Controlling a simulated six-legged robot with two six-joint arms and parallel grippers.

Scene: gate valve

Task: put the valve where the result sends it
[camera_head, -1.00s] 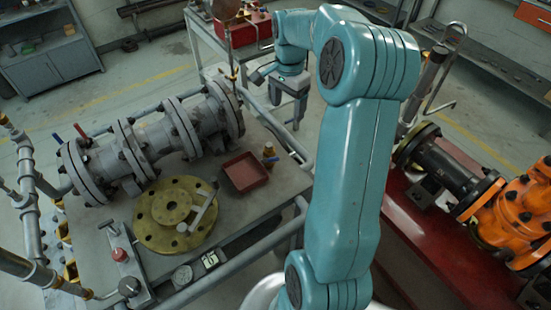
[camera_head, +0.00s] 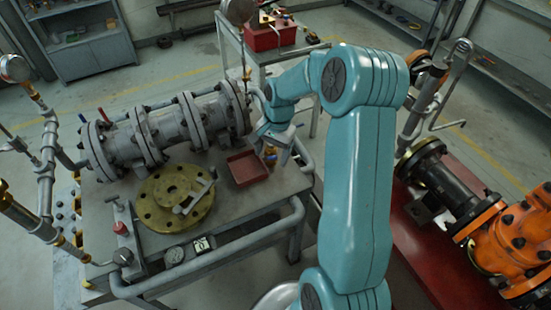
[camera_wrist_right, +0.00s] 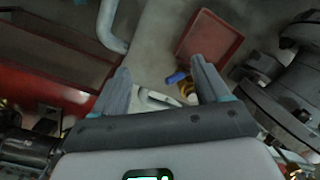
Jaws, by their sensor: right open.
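A small brass valve with a blue handle (camera_wrist_right: 177,77) stands beside the red tray (camera_wrist_right: 208,45) in the right wrist view. In the head view it shows only partly (camera_head: 270,152), below my right gripper (camera_head: 278,152). The right gripper also shows in the wrist view (camera_wrist_right: 161,66); its fingers are apart with nothing held between them. The small valve lies beyond the fingertips, nearer the right finger. A grey flanged pipe assembly (camera_head: 165,130) lies along the back of the bench. A dial gauge (camera_head: 173,254) and a small display (camera_head: 203,243) sit at its front; their readings are too small to tell.
A brass flange disc (camera_head: 160,210) with a tool on it lies left of the red tray (camera_head: 255,163). Pipe rails (camera_head: 230,258) edge the bench (camera_head: 240,215). An orange valve assembly (camera_head: 500,240) stands on the red bench at right. A cart with a red box (camera_head: 268,38) is behind.

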